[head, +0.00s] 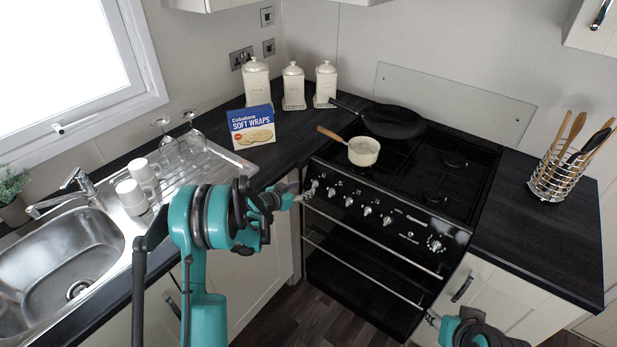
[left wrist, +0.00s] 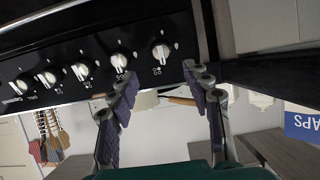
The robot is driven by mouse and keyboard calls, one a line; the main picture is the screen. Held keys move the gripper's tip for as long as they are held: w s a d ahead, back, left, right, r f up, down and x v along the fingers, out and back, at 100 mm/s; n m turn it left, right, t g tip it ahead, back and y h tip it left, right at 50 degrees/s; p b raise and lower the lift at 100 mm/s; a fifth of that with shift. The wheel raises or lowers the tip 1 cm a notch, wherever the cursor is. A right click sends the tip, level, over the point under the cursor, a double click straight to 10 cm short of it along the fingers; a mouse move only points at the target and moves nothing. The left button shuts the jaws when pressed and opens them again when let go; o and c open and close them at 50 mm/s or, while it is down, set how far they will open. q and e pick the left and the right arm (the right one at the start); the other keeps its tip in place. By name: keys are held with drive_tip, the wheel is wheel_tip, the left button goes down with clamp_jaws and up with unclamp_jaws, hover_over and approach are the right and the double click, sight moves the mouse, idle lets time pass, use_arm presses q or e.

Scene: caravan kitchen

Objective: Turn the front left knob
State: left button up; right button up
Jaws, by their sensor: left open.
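A row of silver knobs runs along the black front panel of the cooker (head: 400,225). The leftmost knob (head: 314,184) is close to the tips of my left gripper (head: 308,192). In the left wrist view, which is upside down, this knob (left wrist: 161,53) is the rightmost one. There my left gripper (left wrist: 160,80) is open, its two purple-padded fingers spread. The knob appears between and just beyond the fingertips; I cannot tell whether they touch it. The neighbouring knob (left wrist: 122,62) lies beyond the other finger. My right gripper (head: 433,318) is low at the bottom right; its fingers are unclear.
A cream saucepan (head: 363,151) and a black frying pan (head: 392,121) stand on the hob. An oven handle rail (head: 370,243) runs below the knobs. A soft wraps box (head: 252,127) stands on the left counter. The counter right of the cooker is clear in front of the utensil holder (head: 555,180).

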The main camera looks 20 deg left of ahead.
sight(314, 184)
use_arm(q)
drive_tip(key=b+x, duration=0.2)
drive_tip(key=x, duration=0.6)
drive_tip(key=shift+w+a+f, duration=0.1)
drive_tip(key=shift+f, duration=0.05)
clamp_jaws()
